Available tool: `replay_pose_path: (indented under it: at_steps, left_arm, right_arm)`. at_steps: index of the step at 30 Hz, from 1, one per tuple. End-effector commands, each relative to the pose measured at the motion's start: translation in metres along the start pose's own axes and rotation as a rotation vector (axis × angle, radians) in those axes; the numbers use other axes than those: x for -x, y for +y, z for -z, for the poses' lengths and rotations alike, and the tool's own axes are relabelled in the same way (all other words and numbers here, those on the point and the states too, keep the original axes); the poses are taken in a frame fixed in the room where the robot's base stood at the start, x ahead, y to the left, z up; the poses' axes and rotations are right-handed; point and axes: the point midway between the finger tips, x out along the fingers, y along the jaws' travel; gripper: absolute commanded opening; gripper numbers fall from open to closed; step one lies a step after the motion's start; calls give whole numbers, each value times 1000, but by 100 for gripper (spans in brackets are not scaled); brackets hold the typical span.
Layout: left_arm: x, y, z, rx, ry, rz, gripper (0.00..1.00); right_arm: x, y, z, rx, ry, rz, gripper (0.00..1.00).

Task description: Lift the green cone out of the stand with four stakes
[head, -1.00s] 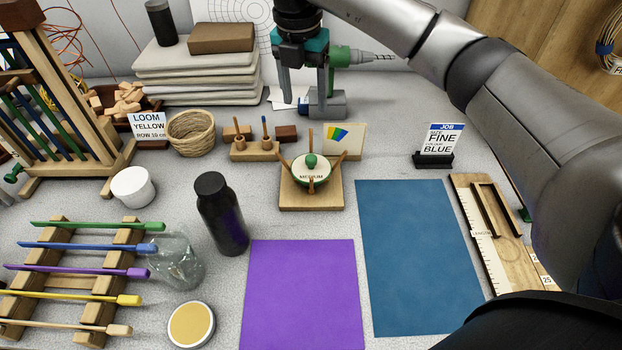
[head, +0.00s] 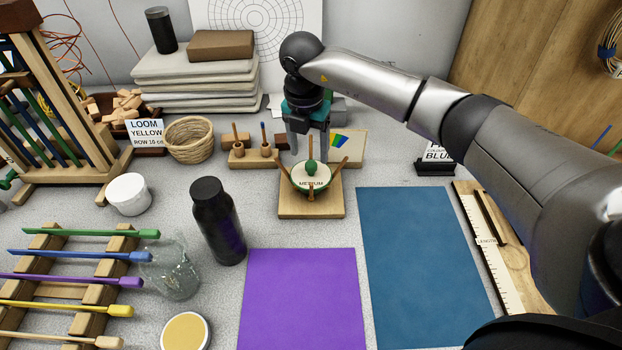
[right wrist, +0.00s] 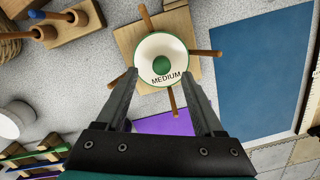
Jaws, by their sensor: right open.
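The green cone (head: 311,181) shows as a white round top with a green rim, a green knob and the word MEDIUM. It sits among the stakes of the wooden stand (head: 290,209), which lean outward around it. Its lower part is hidden. The right wrist view shows the cone (right wrist: 172,49) from above, with the stand's square base (right wrist: 126,38) beneath. My right gripper (head: 308,152) is open and empty, pointing down over the back of the stand. In the right wrist view its fingertips (right wrist: 160,75) lie on either side of the cone's lower edge; contact cannot be told. My left gripper is out of view.
A black bottle (head: 218,222) stands left of the stand. A peg block (head: 240,158) and a colour-marked board (head: 350,146) are behind it. Purple (head: 302,300) and blue (head: 420,255) mats lie in front. A rack of coloured rods (head: 90,265) is at left.

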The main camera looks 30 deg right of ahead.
Motion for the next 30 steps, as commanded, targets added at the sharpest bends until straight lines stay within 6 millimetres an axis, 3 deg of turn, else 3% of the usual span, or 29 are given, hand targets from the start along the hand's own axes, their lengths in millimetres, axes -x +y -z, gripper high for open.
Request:
replay_pose_path:
  at_steps: [6, 15, 30]
  left_arm:
    - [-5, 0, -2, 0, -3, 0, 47]
    - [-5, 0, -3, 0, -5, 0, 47]
    - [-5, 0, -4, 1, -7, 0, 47]
  right_arm:
    - [-32, -3, 0, -2, 1, 3, 69]
    - [-35, -2, -1, -1, 0, 0, 69]
    - [-35, -2, 0, -1, 0, 1, 13]
